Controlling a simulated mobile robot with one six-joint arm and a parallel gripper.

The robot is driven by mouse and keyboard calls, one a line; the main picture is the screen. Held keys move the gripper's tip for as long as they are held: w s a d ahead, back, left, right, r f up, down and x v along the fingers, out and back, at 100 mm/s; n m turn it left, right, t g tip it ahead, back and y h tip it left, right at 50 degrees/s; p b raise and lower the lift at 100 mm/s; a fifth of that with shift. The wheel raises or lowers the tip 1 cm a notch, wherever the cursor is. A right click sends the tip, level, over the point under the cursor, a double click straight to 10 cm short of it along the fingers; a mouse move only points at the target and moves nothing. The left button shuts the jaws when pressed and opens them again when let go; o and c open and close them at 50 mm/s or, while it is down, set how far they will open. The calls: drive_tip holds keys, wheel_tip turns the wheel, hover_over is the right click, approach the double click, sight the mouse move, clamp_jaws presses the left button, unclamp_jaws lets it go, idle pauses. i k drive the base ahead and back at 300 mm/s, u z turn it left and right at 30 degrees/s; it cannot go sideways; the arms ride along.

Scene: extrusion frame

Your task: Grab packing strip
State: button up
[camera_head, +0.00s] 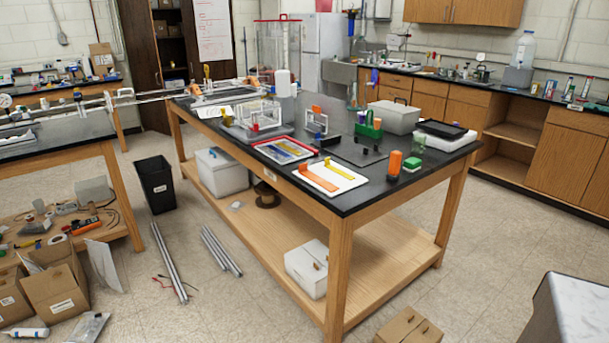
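No item is clearly recognisable as the packing strip. Two thin strips lie on a white board (345,185) at the near part of the black-topped table (370,197). One is an orange strip (318,179) and the other a yellow strip (340,169), lying apart beside each other. A white tray with a red rim (263,149), holding blue and yellow pieces, lies just behind them. My gripper is not in view.
An orange bottle (394,165), a green caddy (369,131) and a grey box (398,117) stand on the table. Metal bars (222,250), a black bin (156,183) and cardboard boxes (54,292) are on the floor. Floor right of the table is largely clear.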

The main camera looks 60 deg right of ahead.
sight(303, 170)
drive_tip(key=z, duration=0.1)
drive_tip(key=i, duration=1.2)
drive_tip(key=z, duration=0.2)
